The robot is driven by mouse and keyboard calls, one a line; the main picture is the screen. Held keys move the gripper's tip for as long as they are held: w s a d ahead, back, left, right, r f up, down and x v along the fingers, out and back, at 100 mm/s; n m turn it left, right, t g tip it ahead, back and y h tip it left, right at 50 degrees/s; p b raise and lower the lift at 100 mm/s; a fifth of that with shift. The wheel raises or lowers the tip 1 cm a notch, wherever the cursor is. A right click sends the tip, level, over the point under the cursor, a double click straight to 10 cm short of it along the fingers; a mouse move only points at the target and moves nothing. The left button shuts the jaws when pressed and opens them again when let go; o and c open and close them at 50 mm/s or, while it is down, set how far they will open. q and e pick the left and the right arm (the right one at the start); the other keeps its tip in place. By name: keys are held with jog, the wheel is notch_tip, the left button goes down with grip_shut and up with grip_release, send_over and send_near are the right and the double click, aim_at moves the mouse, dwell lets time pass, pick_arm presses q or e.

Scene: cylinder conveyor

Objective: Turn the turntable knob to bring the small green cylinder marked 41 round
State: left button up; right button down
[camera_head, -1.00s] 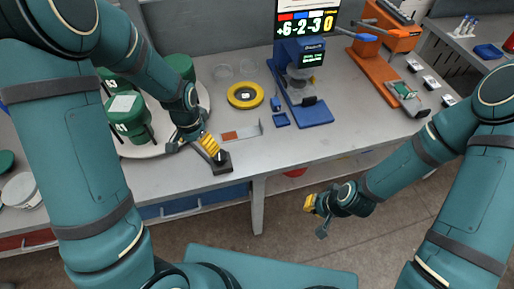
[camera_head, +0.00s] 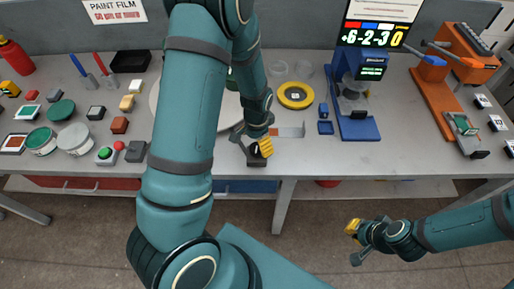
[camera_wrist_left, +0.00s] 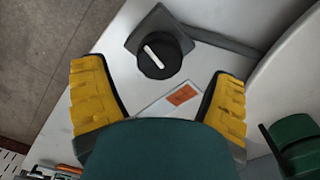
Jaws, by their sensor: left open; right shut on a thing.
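My left gripper (camera_head: 258,140) is open at the turntable knob (camera_head: 257,160) by the table's front edge. In the left wrist view the black knob (camera_wrist_left: 160,55), with its white pointer line, lies ahead of the two spread yellow fingers (camera_wrist_left: 160,105), apart from them. The pale turntable (camera_head: 155,103) is mostly hidden behind my left arm. Its rim also shows in the left wrist view (camera_wrist_left: 285,80), with a dark green cylinder (camera_wrist_left: 297,145) at the edge. No number 41 is readable. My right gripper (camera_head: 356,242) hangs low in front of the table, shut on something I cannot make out.
A yellow ring (camera_head: 295,95) and a blue device (camera_head: 355,110) stand right of the turntable. An orange machine (camera_head: 440,100) is further right. Jars, small blocks and a green button box (camera_head: 106,155) crowd the left.

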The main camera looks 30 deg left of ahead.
aim_at(257, 147)
pick_arm(q)
jog(key=shift+f, duration=1.75)
jog(key=c, duration=1.3)
jog(key=shift+d+n+b, duration=0.1)
jog(key=shift+n+b, duration=0.2)
jog(key=shift+n, duration=0.2)
jog(key=o, duration=1.3)
notch_tip(257, 147, up, 12)
